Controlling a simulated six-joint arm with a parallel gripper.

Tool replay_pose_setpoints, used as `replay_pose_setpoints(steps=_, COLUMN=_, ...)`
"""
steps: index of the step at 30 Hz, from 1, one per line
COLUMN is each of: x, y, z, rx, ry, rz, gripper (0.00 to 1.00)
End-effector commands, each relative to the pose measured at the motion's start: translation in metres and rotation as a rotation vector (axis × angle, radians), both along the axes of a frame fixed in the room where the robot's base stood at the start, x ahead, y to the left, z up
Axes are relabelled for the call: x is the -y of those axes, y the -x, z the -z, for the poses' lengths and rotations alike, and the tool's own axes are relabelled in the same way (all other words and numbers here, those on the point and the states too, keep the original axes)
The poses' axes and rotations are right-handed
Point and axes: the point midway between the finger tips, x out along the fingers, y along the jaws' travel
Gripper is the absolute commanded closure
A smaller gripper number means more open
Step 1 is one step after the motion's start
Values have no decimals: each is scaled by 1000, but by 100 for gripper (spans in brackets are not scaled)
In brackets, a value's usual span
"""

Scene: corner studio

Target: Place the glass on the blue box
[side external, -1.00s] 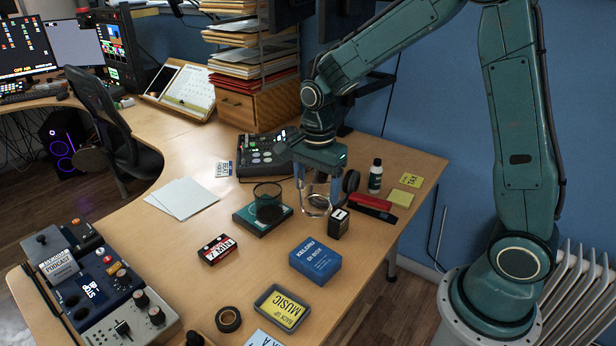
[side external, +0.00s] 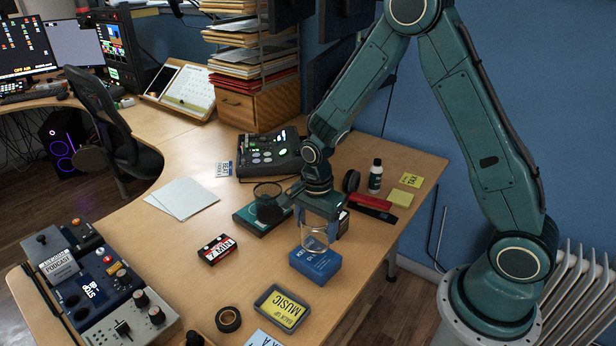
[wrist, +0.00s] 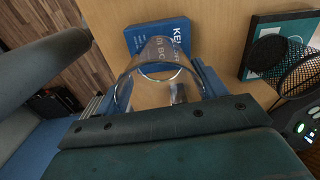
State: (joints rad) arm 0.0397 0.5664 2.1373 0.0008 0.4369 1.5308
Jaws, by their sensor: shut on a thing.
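The clear glass (side external: 315,240) is between the fingers of my gripper (side external: 318,222), upright, in the side external view. Its lower end overlaps the back part of the blue box (side external: 318,268), which lies flat on the desk. In the wrist view the glass (wrist: 160,80) is held between the blue fingers of my gripper (wrist: 155,92). The blue box (wrist: 152,33) shows beyond and through the glass there, its near edge crossing behind the glass base. I cannot tell whether the glass touches the box or hangs just above it.
A black mesh cup (side external: 268,195) stands on a teal box (side external: 246,220) left of my gripper. A small dark box (side external: 343,222) is partly hidden behind it. A cassette (side external: 217,249) and a tray with a yellow label (side external: 281,308) lie nearby. Bare desk surrounds the blue box.

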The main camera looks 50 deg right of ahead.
Motion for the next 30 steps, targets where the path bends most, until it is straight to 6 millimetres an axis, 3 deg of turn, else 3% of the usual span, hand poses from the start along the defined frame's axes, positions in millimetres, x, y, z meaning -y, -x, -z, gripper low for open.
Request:
replay_pose_setpoints(steps=12, x=0, y=1, z=34, rx=-2, ry=0, rz=0, gripper=60)
replay_pose_setpoints(steps=27, x=0, y=0, z=40, rx=-1, ry=0, rz=0, gripper=60)
replay_pose_setpoints(steps=28, x=0, y=0, z=39, rx=-1, ry=0, rz=0, gripper=24)
replay_pose_setpoints(steps=30, x=0, y=0, z=39, rx=-1, ry=0, rz=0, gripper=10)
